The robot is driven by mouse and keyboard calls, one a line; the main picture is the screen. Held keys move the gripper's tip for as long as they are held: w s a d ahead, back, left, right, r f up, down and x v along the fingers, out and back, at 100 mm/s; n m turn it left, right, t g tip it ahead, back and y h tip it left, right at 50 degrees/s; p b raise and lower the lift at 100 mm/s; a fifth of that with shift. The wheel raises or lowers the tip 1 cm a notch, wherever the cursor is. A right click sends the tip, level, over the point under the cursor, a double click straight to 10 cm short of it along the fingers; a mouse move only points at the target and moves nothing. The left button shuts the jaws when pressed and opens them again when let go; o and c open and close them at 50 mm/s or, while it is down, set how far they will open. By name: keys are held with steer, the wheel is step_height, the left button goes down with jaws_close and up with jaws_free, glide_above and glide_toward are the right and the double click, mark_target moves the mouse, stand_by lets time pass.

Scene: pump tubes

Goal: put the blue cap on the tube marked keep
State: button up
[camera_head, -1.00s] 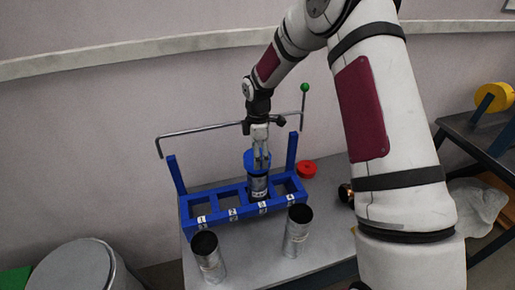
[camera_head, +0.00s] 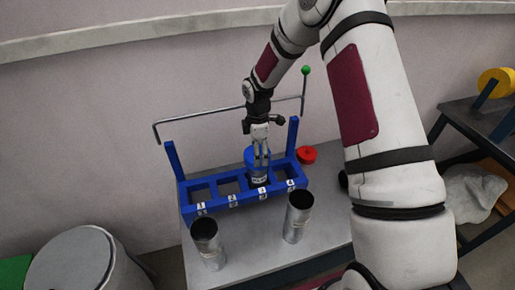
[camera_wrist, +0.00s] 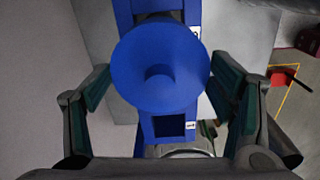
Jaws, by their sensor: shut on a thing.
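My gripper (camera_head: 262,163) points down at the blue rack (camera_head: 217,203) and is shut on the blue cap (camera_head: 249,153). The cap is round and wide with a central knob; in the wrist view (camera_wrist: 135,65) it sits between my fingers and hides what is below it. In the head view it is right over a metal tube (camera_head: 258,181) standing in the rack's slot 3. Cap and tube look in contact, but I cannot tell whether it is fully seated. The tube's dark label is too small to read.
Two open metal tubes stand in front of the rack, one at left (camera_head: 209,245) and one at right (camera_head: 297,217). A red cap (camera_head: 307,155) lies right of the rack. Blue posts rise at the rack's ends, and a bent metal rod with a green ball (camera_head: 305,70) runs behind it.

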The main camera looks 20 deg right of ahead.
stand_by(0.4)
steer(key=o, duration=1)
steer(key=s+r+m+t, duration=0.1)
steer(key=s+r+m, duration=0.25)
steer(key=r, duration=1.75)
steer(key=s+r+m+t+h+b, duration=0.1)
steer(key=s+r+m+t, duration=0.2)
steer(key=s+r+m, duration=0.8)
steer(key=s+r+m+t+y, duration=0.1)
steer(key=s+m, duration=0.1)
steer(key=s, duration=1.3)
steer(key=shift+r+t+b, duration=0.2)
steer(key=shift+t+b, duration=0.1)
steer(key=shift+b, duration=0.15)
